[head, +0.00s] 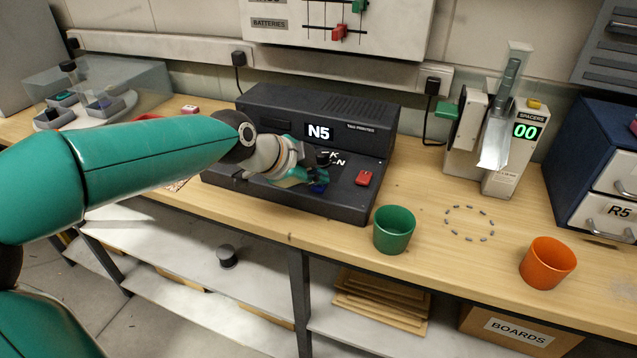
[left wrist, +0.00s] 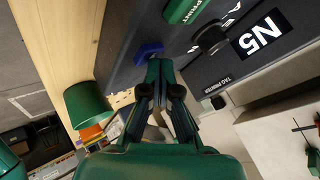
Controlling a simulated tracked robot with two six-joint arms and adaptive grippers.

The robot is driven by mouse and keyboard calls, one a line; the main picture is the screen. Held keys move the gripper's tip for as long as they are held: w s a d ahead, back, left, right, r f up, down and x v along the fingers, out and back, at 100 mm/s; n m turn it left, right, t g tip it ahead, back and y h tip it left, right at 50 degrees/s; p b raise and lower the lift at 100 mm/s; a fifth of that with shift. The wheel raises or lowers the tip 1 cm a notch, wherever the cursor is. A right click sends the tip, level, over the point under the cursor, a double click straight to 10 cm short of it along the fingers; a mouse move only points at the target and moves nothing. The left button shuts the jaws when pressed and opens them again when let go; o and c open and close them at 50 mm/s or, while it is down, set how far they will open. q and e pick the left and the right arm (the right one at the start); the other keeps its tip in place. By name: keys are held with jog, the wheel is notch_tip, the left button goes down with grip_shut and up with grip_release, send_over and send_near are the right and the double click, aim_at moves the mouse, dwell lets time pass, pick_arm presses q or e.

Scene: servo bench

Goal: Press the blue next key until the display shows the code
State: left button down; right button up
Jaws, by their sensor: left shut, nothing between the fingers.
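The dark tag printer (head: 285,108) stands on the bench, its lit display (head: 319,131) reading N5. The display also shows in the left wrist view (left wrist: 262,34). The blue key (left wrist: 148,50) is on the printer's front deck; in the head view only a bit of it (head: 318,188) shows below my gripper. My left gripper (head: 322,178) is shut and empty, over the deck right by the blue key. In the left wrist view its fingertips (left wrist: 160,66) are close to the key; I cannot tell whether they touch it. My right gripper is not in view.
A red key (head: 363,178) is at the deck's right; a green key (left wrist: 188,10) and black knob (left wrist: 210,41) are near the blue one. A green cup (head: 394,230) and an orange cup (head: 547,263) stand right. A blue drawer unit labelled R5 (head: 606,160) is far right.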

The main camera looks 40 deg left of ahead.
aim_at(317, 187)
pick_arm(q)
jog(key=shift+r+p, duration=0.4)
jog(key=shift+r, duration=0.4)
jog(key=shift+r+p, duration=1.7)
jog(key=shift+r, duration=0.85)
jog(key=shift+f, duration=0.1)
